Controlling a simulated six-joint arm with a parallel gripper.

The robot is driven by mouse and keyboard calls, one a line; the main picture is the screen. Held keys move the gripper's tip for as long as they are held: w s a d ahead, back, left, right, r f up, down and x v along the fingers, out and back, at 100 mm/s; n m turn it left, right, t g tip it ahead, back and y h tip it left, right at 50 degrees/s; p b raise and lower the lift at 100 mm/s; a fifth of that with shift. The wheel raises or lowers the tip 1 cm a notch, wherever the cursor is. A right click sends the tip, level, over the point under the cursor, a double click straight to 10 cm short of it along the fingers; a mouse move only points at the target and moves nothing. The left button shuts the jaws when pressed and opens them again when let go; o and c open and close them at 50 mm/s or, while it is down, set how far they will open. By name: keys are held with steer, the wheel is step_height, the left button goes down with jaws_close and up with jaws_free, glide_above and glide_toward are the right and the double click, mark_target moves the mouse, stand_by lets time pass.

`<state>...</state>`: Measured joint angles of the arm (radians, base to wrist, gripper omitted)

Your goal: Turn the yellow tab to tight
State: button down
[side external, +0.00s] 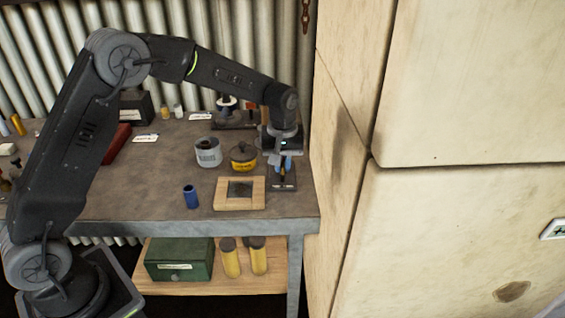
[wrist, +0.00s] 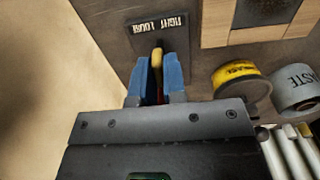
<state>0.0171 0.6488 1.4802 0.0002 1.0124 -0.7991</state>
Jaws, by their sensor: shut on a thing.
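The yellow tab (wrist: 157,60) stands up between the two blue fingers of my gripper (wrist: 156,74) in the wrist view. My gripper is shut on it. Behind the tab is a dark plate (wrist: 142,45) with white lettering that reads TIGHT and what looks like LOOSE. The fingers hide the lower part of the tab. In the side view my gripper (side external: 284,165) is low over the dark plate (side external: 285,187) at the bench's right end, and the tab is too small to make out clearly.
A yellow-banded tin (side external: 243,162) and a grey tin (side external: 208,154) stand left of my gripper. A wooden frame (side external: 224,203) with a dark centre lies in front, beside a blue cylinder (side external: 191,197). A tall pale panel (side external: 345,170) rises close on the right.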

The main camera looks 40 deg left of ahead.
steer(key=m, duration=0.4)
steer(key=shift+m, duration=0.4)
steer(key=m, duration=0.4)
steer(key=shift+m, duration=0.3)
steer(key=m, duration=0.4)
steer(key=shift+m, duration=2.3)
steer(key=c, duration=1.2)
jaws_free()
